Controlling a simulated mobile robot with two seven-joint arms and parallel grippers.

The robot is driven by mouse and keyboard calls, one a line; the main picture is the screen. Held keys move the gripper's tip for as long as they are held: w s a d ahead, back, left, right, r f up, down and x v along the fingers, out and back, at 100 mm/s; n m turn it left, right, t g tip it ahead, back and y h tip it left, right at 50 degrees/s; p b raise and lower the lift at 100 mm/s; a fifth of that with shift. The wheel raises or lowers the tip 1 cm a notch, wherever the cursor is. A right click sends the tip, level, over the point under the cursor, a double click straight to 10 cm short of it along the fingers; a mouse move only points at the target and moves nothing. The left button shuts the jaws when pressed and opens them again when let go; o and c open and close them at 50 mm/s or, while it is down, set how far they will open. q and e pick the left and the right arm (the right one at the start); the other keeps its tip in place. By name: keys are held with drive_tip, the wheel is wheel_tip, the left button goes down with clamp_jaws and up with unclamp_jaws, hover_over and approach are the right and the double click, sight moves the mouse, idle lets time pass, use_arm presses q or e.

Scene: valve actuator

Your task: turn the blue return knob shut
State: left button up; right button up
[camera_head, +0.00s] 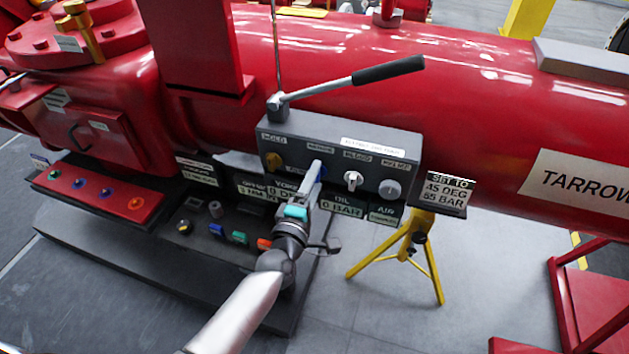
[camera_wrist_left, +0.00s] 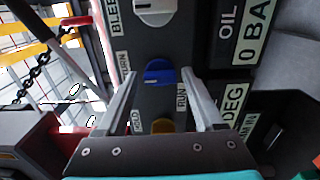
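The blue return knob (camera_wrist_left: 158,74) is on the face of the grey valve block (camera_head: 400,148). In the head view only a blue sliver of it (camera_head: 322,172) shows beside my gripper. My left gripper (camera_head: 314,168) is in front of the knob. In the left wrist view the open fingers (camera_wrist_left: 160,70) stand on either side of the blue knob, with a visible gap at each side. How deep the fingertips reach over the knob is unclear. Labels reading "RUN" and partly "RETURN" flank the knob. My right gripper is out of view.
A gold knob (camera_head: 273,161) is left of the blue one; a white knob (camera_head: 352,180) and a grey knob (camera_head: 389,188) are right. A black-handled lever (camera_head: 388,70) rises above the block. Display boxes (camera_head: 342,205) hang below. A yellow stand (camera_head: 412,240) is at right.

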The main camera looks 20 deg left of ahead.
use_arm(q)
drive_tip(key=shift+o, duration=0.8)
drive_tip(key=shift+s, duration=0.15)
drive_tip(key=s, duration=1.5)
drive_tip(key=shift+a, duration=0.25)
drive_tip(key=shift+f, duration=0.1)
drive_tip(key=s+f+m+g+b, duration=0.1)
drive_tip(key=s+f+m+g, duration=0.25)
drive_tip(key=f, duration=0.65)
drive_tip(key=s+f+m+g+h, duration=0.1)
drive_tip(key=s+f+m+g, duration=0.3)
drive_tip(key=f, duration=0.6)
drive_tip(key=s+f+m+g+b, duration=0.1)
drive_tip(key=s+f+m+g, duration=0.15)
drive_tip(key=f+m, duration=0.45)
drive_tip(key=s+a+f+m+g+b, duration=0.1)
drive_tip(key=s+a+f+m+g, duration=0.1)
drive_tip(key=s+f, duration=0.6)
drive_tip(key=s+a+f+m+g+y, duration=0.1)
drive_tip(key=s+f+m+g, duration=0.3)
drive_tip(key=s+f, duration=0.4)
drive_tip(key=s+a+g, duration=0.1)
drive_tip(key=s, duration=0.4)
drive_tip(key=shift+y+b, duration=0.3)
drive_tip(key=shift+b, duration=0.05)
